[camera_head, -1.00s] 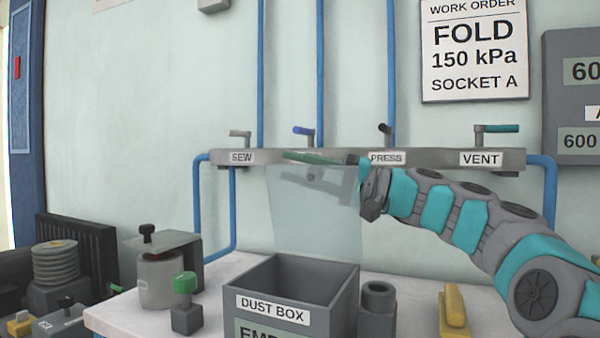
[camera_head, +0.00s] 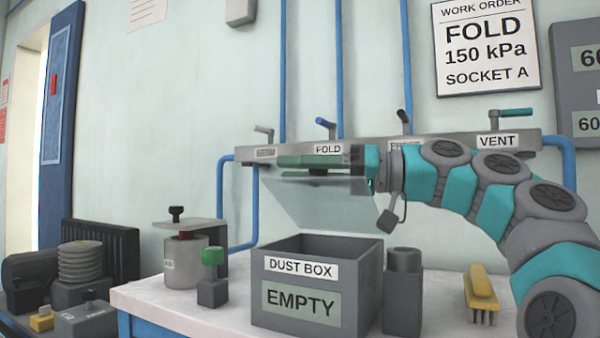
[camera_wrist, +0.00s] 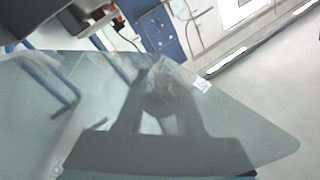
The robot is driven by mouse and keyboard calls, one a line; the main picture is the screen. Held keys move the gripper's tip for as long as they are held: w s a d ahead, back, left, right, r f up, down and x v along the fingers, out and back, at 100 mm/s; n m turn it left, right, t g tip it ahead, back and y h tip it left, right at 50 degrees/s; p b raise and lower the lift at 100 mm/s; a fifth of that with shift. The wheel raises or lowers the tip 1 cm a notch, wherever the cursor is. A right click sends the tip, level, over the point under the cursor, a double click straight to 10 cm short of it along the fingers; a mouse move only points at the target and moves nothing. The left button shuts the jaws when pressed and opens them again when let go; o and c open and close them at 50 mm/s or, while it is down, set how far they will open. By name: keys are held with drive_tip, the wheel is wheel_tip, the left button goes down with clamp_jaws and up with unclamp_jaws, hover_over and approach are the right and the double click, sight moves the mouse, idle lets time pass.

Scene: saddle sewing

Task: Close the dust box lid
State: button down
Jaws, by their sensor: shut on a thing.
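The grey dust box (camera_head: 352,310) stands on the white bench, its top uncovered in front. Its clear lid (camera_head: 318,208) rises from the back edge and leans forward over the box, partly open. My gripper (camera_head: 348,170) comes from the right and is shut at that edge, above the box. Its exact finger contact is hard to make out. In the wrist view the clear lid (camera_wrist: 245,140) spans much of the picture, with a dark grey shape across it.
A grey cylinder holder (camera_head: 402,300) stands right of the box, and a yellow-handled brush (camera_head: 482,292) lies farther right. A green-knobbed block (camera_head: 212,285) and a canister (camera_head: 184,262) stand at left. A labelled valve rail (camera_head: 460,147) crosses the wall behind.

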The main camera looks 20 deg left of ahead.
sight(347, 195)
drive_tip(key=shift+s+f+n, duration=0.35)
drive_tip(key=shift+f+n, duration=0.05)
drive_tip(key=c, duration=0.5)
unclamp_jaws()
drive_tip(key=shift+c, duration=0.2)
drive_tip(key=p+v, duration=0.1)
drive_tip(key=v, duration=0.6)
drive_tip(key=shift+d+r, duration=0.1)
drive_tip(key=shift+r, duration=0.1)
drive_tip(key=shift+d+f, duration=0.1)
drive_tip(key=shift+d, duration=0.2)
drive_tip(key=shift+c, duration=0.2)
